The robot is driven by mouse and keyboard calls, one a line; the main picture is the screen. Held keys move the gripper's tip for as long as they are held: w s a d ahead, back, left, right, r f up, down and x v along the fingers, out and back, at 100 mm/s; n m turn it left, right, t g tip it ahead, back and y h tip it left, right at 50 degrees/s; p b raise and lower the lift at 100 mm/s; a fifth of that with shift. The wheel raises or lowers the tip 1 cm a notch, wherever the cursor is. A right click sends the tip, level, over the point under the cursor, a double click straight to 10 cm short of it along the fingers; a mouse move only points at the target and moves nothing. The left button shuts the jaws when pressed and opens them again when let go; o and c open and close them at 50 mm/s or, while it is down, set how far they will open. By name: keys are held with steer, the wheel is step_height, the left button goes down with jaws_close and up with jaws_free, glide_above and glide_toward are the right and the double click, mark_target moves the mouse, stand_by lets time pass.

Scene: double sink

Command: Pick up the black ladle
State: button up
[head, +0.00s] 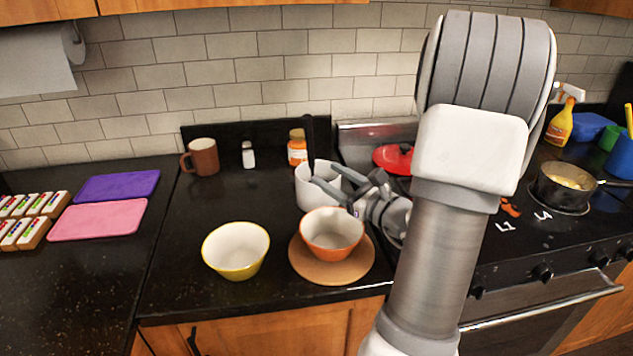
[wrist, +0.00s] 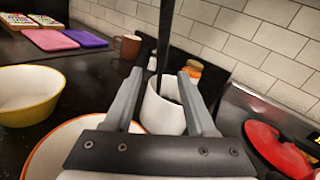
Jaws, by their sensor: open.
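The black ladle (head: 310,138) stands upright in a white crock (head: 308,193), its dark handle rising above the rim; its lower end is hidden inside. The handle (wrist: 165,35) and the crock (wrist: 163,112) also show in the wrist view. My gripper (head: 324,174) is open and empty at the crock's right side, near rim height. In the wrist view its fingers (wrist: 161,76) appear on either side of the handle's line. I cannot tell whether the handle is between the fingertips or just beyond them.
An orange bowl (head: 333,232) on a round board (head: 305,265) and a yellow bowl (head: 235,250) stand in front. A brown mug (head: 203,157), white shaker (head: 248,155) and orange-labelled jar (head: 297,148) stand behind. A red lid (head: 393,158) lies on the stove to the right.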

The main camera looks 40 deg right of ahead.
steer(key=w, duration=1)
steer(key=shift+a, duration=0.4)
steer(key=shift+s+r, duration=0.1)
jaws_close()
stand_by(0.8)
